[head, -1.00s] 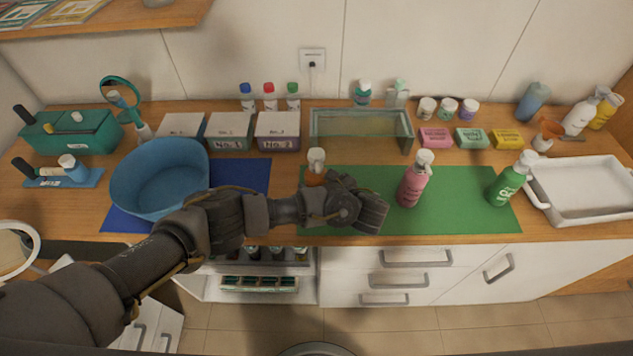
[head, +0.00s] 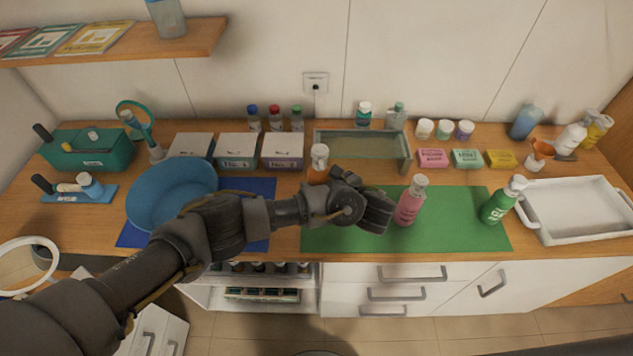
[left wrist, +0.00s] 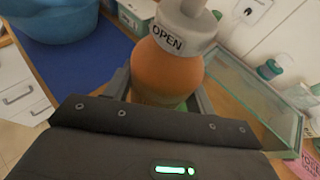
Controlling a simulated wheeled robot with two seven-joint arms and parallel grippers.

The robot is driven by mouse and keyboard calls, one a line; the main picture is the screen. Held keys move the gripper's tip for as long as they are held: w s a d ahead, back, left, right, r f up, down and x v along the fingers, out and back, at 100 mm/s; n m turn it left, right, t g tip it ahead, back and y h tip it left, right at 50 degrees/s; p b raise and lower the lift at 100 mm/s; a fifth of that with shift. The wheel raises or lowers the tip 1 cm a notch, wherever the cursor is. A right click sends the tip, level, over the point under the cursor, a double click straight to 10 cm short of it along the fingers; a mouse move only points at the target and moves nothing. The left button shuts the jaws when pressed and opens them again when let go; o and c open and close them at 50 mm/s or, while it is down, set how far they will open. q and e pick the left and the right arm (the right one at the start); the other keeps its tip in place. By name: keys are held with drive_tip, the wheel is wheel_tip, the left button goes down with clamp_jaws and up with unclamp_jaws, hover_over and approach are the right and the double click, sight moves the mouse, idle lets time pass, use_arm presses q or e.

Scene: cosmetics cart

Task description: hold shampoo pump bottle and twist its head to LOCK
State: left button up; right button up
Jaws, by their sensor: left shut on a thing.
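An orange pump bottle (head: 318,172) with a pale pump head is at the left end of the green mat (head: 455,230). In the left wrist view its orange body (left wrist: 165,72) stands between my left fingers, and its grey collar reads "OPEN" (left wrist: 167,40). My left gripper (left wrist: 165,95) is shut on this bottle, below the collar. In the head view my wrist hides the bottle's lower part. A pink pump bottle (head: 410,205) and a green one (head: 498,204) stand farther right on the mat. My right gripper is not in view.
A blue basin (head: 150,205) stands left on a blue mat. A glass box (head: 360,135) is just behind the held bottle, with small boxes (head: 283,150) to its left. A white tray (head: 575,215) is at the right. The mat's front right is clear.

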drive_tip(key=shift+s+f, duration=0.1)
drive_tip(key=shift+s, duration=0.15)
use_arm(q)
drive_tip(key=shift+s+f+b, duration=0.1)
drive_tip(key=shift+f+b, duration=0.25)
drive_tip(key=shift+f, duration=0.05)
wheel_tip(320, 180, down, 8)
drive_tip(key=b, duration=0.5)
drive_tip(key=shift+b, duration=0.4)
drive_tip(key=shift+f, duration=0.3)
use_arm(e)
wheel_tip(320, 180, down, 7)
use_arm(q)
drive_tip(key=shift+f+b, duration=0.2)
drive_tip(key=shift+b, duration=0.15)
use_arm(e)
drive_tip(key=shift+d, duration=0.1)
